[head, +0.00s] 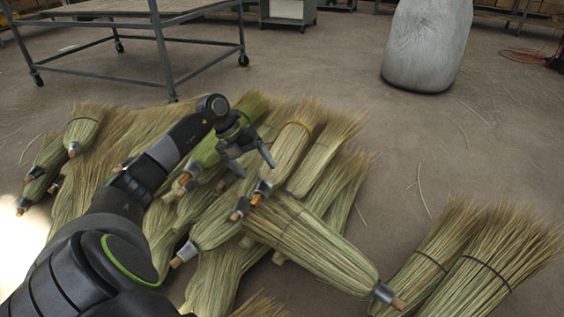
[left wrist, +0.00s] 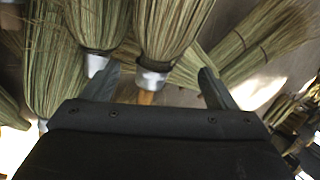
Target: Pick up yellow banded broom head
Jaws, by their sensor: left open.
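The yellow banded broom head (head: 291,146) lies in the pile, its yellow band near the flared bristle end and its metal collar toward me. My left gripper (head: 254,165) is open and empty, just above and left of its collar end. In the left wrist view, a broom's metal collar (left wrist: 153,78) and wooden stub lie between the spread fingers of my left gripper (left wrist: 158,82); no yellow band shows there, so I cannot tell whether it is the same broom. A gap or contact is not clear. My right gripper is not in view.
Several other broom heads crowd around, one large one (head: 318,243) with its collar to the lower right. Dark-banded bundles (head: 480,262) lie at the right. A metal table (head: 95,22) and a grey sack (head: 427,45) stand behind. The floor at right is mostly clear.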

